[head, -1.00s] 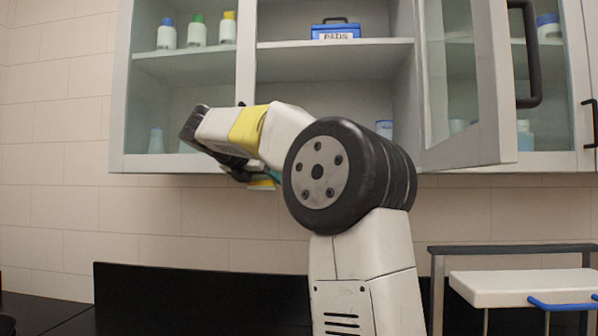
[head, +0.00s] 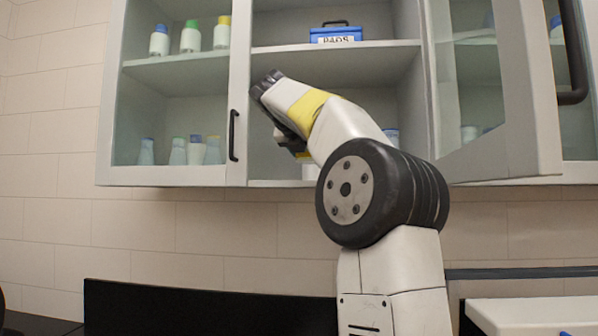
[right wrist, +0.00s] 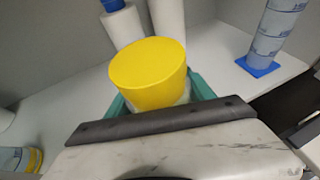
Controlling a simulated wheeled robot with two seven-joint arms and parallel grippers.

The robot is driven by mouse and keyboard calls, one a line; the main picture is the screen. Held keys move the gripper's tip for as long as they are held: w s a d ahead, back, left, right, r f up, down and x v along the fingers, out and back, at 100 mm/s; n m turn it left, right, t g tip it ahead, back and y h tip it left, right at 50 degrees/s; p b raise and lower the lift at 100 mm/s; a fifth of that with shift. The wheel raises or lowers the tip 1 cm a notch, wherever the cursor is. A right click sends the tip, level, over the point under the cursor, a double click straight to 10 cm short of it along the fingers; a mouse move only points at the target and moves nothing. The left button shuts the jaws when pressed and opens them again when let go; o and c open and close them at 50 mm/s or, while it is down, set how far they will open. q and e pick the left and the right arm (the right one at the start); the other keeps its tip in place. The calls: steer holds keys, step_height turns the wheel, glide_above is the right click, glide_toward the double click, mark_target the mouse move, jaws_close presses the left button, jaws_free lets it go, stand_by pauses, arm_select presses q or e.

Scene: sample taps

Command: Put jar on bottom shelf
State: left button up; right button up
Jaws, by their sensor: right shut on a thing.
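The jar has a yellow lid (right wrist: 150,75) and a pale body, mostly hidden by my gripper. My right gripper (right wrist: 160,98) is shut on it, with teal finger pads on both sides. In the head view, a little of the jar's white body (head: 309,172) shows beneath my wrist, at the open middle bay of the wall cabinet. The bottom shelf (head: 277,183) shows only as a thin front edge there. In the right wrist view, a white shelf surface (right wrist: 70,105) lies around the jar; I cannot tell whether they touch. My left gripper is out of view.
A blue-labelled container (right wrist: 272,38) and a blue-capped white bottle (right wrist: 121,22) stand near the jar. A blue PADS box (head: 336,34) sits on the upper shelf. The open glass door (head: 545,110) is at right; the closed left door has a black handle (head: 234,135).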

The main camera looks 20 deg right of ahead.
mark_target(307, 150)
steer(key=w+d, duration=0.2)
steer(key=d, duration=0.1)
steer(key=shift+w+d+f, duration=0.1)
steer(key=shift+w+f, duration=0.2)
steer(key=shift+w, duration=0.05)
steer(key=shift+f, duration=1.65)
steer(key=shift+f, duration=0.15)
steer(key=o, duration=1.6)
steer(key=shift+c, duration=0.2)
steer(key=shift+s+a+r, duration=0.15)
steer(key=shift+a+r, duration=0.1)
steer(key=v, duration=1.1)
steer(key=shift+s+a, duration=0.1)
steer(key=shift+s, duration=0.2)
